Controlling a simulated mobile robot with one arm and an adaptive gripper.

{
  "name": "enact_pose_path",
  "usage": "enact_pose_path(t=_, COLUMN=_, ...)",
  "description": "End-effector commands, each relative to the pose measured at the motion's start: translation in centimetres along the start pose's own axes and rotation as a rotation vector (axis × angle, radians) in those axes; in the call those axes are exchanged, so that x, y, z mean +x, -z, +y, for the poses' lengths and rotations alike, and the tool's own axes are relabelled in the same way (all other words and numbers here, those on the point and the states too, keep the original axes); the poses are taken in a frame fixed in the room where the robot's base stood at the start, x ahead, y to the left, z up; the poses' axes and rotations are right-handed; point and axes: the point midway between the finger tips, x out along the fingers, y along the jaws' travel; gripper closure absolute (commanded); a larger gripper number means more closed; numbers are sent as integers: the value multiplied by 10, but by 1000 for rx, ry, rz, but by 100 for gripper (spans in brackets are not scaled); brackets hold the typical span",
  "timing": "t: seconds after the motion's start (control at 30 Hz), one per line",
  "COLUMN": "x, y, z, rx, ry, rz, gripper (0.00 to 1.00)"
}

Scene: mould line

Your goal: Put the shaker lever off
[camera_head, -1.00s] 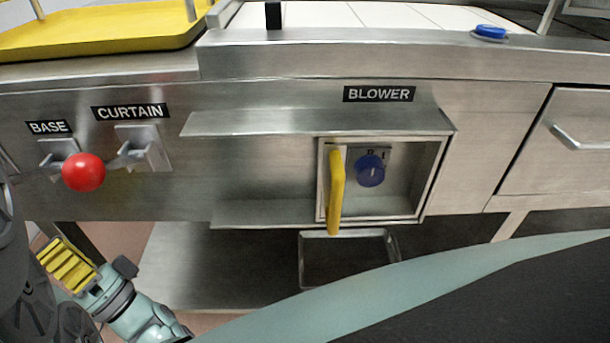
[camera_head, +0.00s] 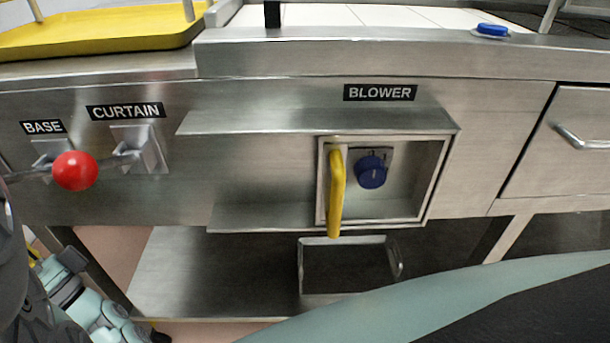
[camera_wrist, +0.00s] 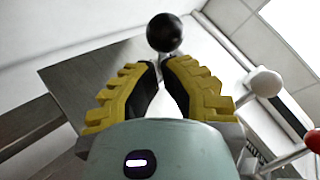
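No lever with a shaker label shows in either view. In the wrist view a lever with a black ball knob (camera_wrist: 164,33) stands just beyond my gripper's tips. My gripper (camera_wrist: 160,66) has yellow ridged fingers with dark inner faces; their tips are close together with a narrow gap. I cannot tell whether they touch the black knob's stem. A white ball knob (camera_wrist: 265,82) is to the right, and a red ball knob (camera_wrist: 312,139) is at the right edge. In the head view the red knob (camera_head: 75,171) shows near the curtain and base plates. My gripper is hardly visible there.
The head view shows the CURTAIN label (camera_head: 126,111), the BASE label (camera_head: 42,127) and the BLOWER label (camera_head: 380,92). A recessed box holds a blue switch (camera_head: 371,171), with a yellow handle (camera_head: 337,192) in front. A yellow tray (camera_head: 110,34) lies on top. A lower shelf (camera_head: 230,275) runs underneath.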

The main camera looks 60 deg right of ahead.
Motion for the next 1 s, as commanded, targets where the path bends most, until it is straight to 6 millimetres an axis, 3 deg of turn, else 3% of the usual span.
enact_pose_path(t=1.0, x=8, y=-8, z=-15, rx=93, ry=-93, rz=90, gripper=100)
